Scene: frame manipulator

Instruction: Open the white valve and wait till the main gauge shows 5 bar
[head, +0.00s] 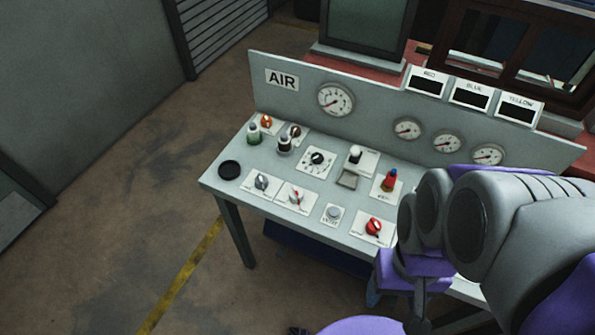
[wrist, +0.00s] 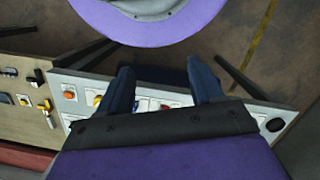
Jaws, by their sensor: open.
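The grey AIR console (head: 225,183) stands ahead with knobs and valves on its top. The large main gauge (head: 336,99) is on its back panel; its reading is too small to tell. At the left of the top, a small upright white fitting with a green part (head: 254,133) stands next to a dark-and-white one (head: 284,145). A white-topped control (head: 355,154) is further right. I cannot tell for sure which is the white valve. My gripper (wrist: 163,92) is open and empty, its two dark fingers apart over the console in the wrist view.
Three small gauges (head: 447,141) sit right of the main one, below RED, BLUE and YELLOW displays (head: 471,95). Red (head: 374,227) and grey (head: 261,182) knobs line the front. A wooden bench (wrist: 28,120) with yellow parts is left in the wrist view. Floor left of the console is clear.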

